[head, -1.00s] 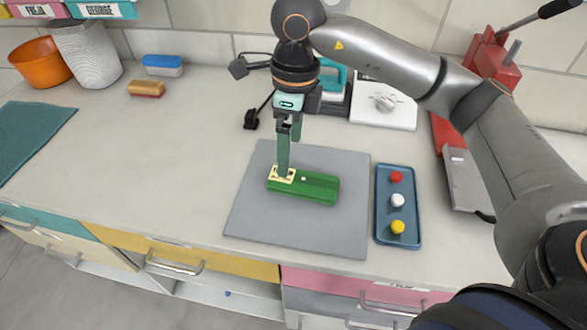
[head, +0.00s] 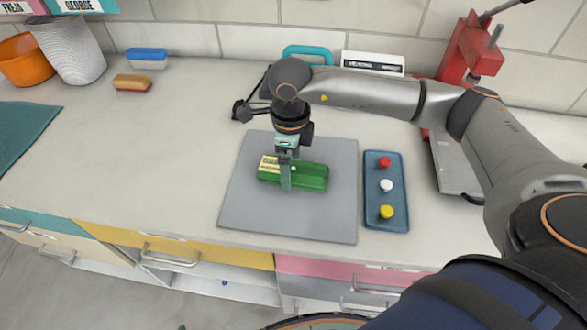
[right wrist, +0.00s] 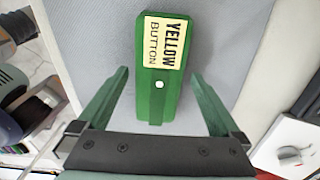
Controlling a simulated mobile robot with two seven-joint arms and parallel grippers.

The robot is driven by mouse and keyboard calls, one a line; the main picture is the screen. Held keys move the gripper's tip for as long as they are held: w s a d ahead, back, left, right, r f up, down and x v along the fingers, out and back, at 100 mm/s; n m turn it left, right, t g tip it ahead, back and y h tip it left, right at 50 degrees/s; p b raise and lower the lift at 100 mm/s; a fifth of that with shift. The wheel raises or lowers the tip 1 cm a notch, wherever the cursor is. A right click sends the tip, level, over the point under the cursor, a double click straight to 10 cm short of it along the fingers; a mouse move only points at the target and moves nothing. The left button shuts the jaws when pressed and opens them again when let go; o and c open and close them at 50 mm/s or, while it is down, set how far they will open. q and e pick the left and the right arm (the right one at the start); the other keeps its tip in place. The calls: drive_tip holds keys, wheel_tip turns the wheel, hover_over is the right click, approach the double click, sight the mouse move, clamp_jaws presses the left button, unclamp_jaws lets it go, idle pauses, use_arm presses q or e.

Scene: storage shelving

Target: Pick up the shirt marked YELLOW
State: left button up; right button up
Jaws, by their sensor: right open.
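A green, long block-like item (head: 312,176) lies on the grey mat (head: 245,212). Its cream label reads YELLOW BUTTON in the right wrist view (right wrist: 164,42), with a small white dot below it; I cannot tell whether it is a folded shirt. My right gripper (head: 286,186) points down over the item. In the right wrist view its open green fingers (right wrist: 160,85) stand on either side of the item's near part, with a gap on both sides. My left gripper is not in view.
Right of the mat, a blue tray (head: 371,215) holds a red (head: 384,161), a white (head: 386,185) and a yellow button (head: 386,211). A red press (head: 470,50) stands at the back right. Sponges (head: 132,82) lie back left. The counter left of the mat is clear.

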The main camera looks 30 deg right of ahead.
drive_tip(key=shift+f, duration=0.35)
drive_tip(key=shift+c, duration=0.2)
drive_tip(key=c, duration=1.4)
